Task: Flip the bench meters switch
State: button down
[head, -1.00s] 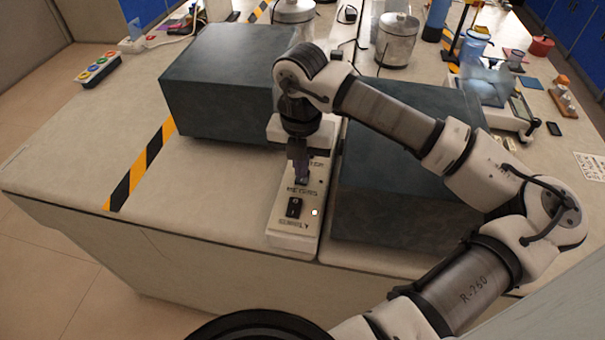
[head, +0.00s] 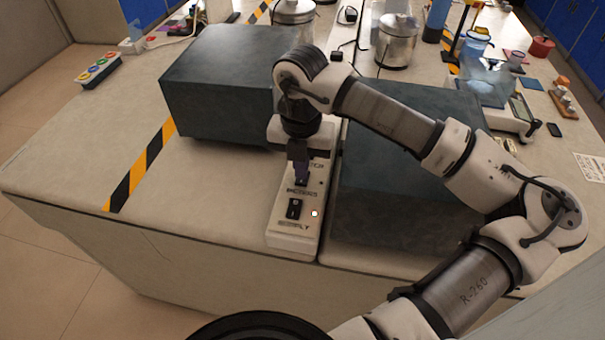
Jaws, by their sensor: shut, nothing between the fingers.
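The white switch panel (head: 284,228) lies between two dark blocks near the bench's front edge. A black rocker switch (head: 294,209) sits above the "SUPPLY" lettering, with a small lit lamp (head: 315,213) to its right. Behind it is the switch labelled "METERS" (head: 303,181), at my gripper's tip and partly covered by it. My gripper (head: 301,172) is shut and empty, pointing down at that switch. I cannot tell whether the tip touches it, or which way that rocker is tipped. The far part of the panel is hidden behind my gripper and wrist.
A large dark block (head: 215,85) stands left of the panel and another dark block (head: 390,205) stands right, under my forearm. Metal canisters (head: 397,42) stand farther back. The bench is clear at the front left, around the striped tape (head: 140,168).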

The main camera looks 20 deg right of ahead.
aim_at(302, 182)
jog(key=shift+s+f+b, duration=0.15)
jog(key=shift+f+b, duration=1.5)
jog(key=shift+b, duration=0.1)
dwell(0.9)
jog(key=shift+r, duration=0.15)
jog(key=shift+r+p, duration=1.6)
jog(key=shift+r, duration=2.05)
